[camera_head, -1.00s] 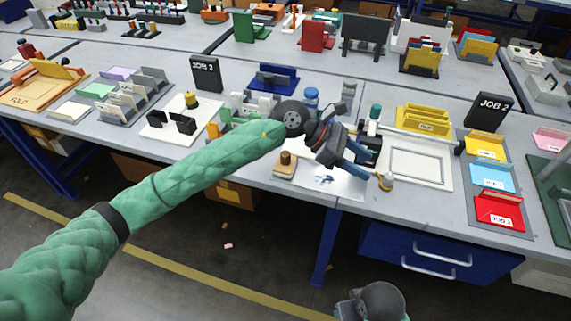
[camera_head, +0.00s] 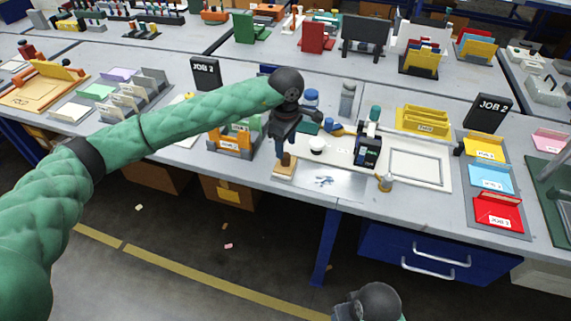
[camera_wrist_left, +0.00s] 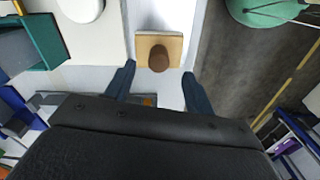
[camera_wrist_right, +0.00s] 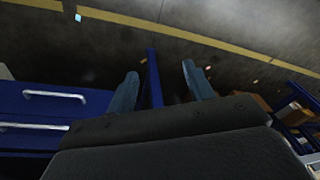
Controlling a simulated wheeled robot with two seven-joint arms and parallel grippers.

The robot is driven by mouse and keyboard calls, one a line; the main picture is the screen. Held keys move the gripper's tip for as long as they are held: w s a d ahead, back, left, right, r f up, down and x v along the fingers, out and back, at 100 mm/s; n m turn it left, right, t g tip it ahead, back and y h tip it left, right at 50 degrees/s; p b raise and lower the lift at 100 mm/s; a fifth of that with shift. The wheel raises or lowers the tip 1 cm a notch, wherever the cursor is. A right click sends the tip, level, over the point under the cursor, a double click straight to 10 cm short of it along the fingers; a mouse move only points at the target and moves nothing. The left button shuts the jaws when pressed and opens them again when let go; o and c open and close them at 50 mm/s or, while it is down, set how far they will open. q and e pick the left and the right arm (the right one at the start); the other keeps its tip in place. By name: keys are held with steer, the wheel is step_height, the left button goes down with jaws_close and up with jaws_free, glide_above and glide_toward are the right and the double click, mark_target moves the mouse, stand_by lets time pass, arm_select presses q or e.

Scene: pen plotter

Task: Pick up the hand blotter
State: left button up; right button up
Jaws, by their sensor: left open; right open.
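The hand blotter, a pale wooden block with a brown knob, lies on the table near its front edge (camera_head: 284,173). In the left wrist view the blotter (camera_wrist_left: 174,40) is ahead of the fingertips, its knob roughly centred between them. My left gripper (camera_head: 287,148) points down just above the blotter, open and empty; its open fingers also show in the left wrist view (camera_wrist_left: 159,82). It hides part of the knob in the head view. My right gripper (camera_wrist_right: 160,72) is open and empty, low in front of the table over the floor.
A shiny sheet with blue marks (camera_head: 325,182) lies right of the blotter. An orange-fronted rack (camera_head: 232,142) is close on the left. Blue drawers (camera_head: 430,250) are below.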

mark_target(285, 155)
arm_select(q)
step_height(285, 155, down, 5)
steer(key=shift+w+f+p, duration=0.15)
steer(key=shift+p, duration=1.1)
arm_select(e)
step_height(285, 155, down, 11)
steer(key=w, duration=0.2)
arm_select(q)
steer(key=shift+a, duration=0.1)
arm_select(e)
steer(key=shift+a, duration=0.1)
arm_select(q)
steer(key=c, duration=1.1)
